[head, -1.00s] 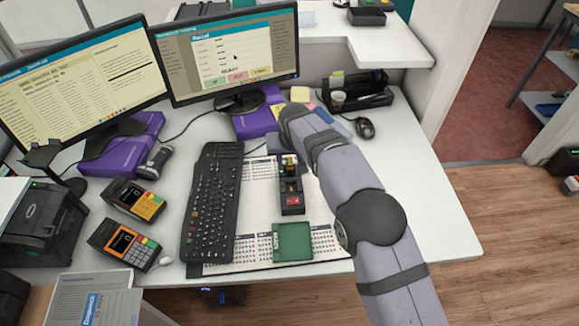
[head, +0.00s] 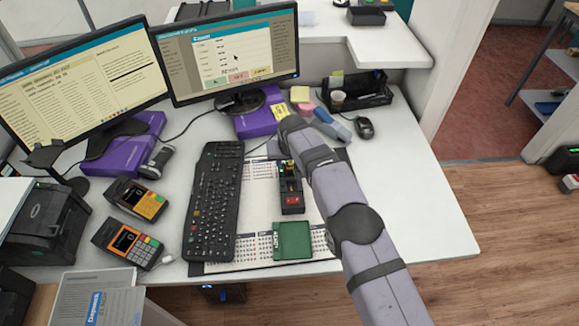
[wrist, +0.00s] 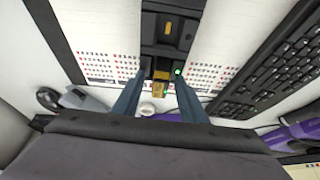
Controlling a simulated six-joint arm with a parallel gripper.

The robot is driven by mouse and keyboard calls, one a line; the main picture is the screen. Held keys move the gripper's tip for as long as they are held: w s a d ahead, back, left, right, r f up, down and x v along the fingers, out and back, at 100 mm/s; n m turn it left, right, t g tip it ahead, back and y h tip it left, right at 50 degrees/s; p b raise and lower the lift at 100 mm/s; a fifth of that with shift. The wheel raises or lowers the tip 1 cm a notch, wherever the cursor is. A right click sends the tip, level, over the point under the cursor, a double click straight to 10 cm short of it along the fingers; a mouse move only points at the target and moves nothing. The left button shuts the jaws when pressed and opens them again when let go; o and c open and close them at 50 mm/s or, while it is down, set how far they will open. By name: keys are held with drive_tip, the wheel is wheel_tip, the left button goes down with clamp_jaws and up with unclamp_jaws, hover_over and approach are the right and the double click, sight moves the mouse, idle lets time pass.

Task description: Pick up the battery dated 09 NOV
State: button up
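No 09 NOV date is legible on any block. My gripper (wrist: 158,82) is open, its two fingers apart either side of the holder's lower end. My arm hides the gripper in the head view.
A green tray (head: 293,240) lies in front of the holder. A black keyboard (head: 212,200) is to the left, with two card terminals (head: 137,198) beyond it. Purple boxes (head: 256,122) and a mouse (head: 364,127) are farther back.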

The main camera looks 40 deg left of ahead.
clamp_jaws()
drive_tip(key=shift+r, duration=0.15)
wheel_tip(320, 180, up, 10)
drive_tip(key=shift+f+b, duration=0.1)
drive_tip(key=shift+b, duration=0.25)
